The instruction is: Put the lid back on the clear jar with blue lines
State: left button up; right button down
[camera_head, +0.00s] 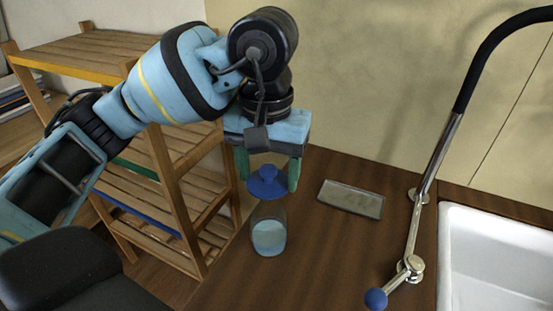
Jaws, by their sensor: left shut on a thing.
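My left gripper (268,172) comes in from the left and points down over the wooden counter. It is shut on a blue lid (267,184), held between its green fingers. A clear jar (269,232) stands upright on the counter just below the lid. Its lower part looks pale blue; blue lines are too small to make out. The lid appears above the jar's mouth, and I cannot tell whether the two touch. My right gripper is not in view.
A flat grey glassy slab (351,199) lies on the counter (320,257) to the right. A tap (413,222) with a blue knob and a white sink (497,262) stand farther right. A wooden shelf rack (172,172) is at the left, beyond the counter edge.

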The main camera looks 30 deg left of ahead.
pick_arm(q)
jog(key=shift+s, duration=0.2)
jog(key=shift+f, duration=0.2)
jog(key=shift+w+f+b, duration=0.1)
jog(key=shift+f+b, duration=0.5)
jog(key=shift+f, duration=0.9)
jog(key=shift+f+b, duration=0.4)
jog(key=shift+f, duration=0.4)
jog(key=shift+f+b, duration=0.45)
jog(key=shift+f, duration=0.3)
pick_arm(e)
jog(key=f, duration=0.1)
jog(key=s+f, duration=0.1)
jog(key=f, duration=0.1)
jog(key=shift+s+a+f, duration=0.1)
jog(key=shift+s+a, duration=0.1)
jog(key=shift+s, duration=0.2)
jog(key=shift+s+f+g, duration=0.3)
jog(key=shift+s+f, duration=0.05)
pick_arm(q)
jog(key=shift+f+b, duration=0.15)
jog(key=shift+b, duration=0.45)
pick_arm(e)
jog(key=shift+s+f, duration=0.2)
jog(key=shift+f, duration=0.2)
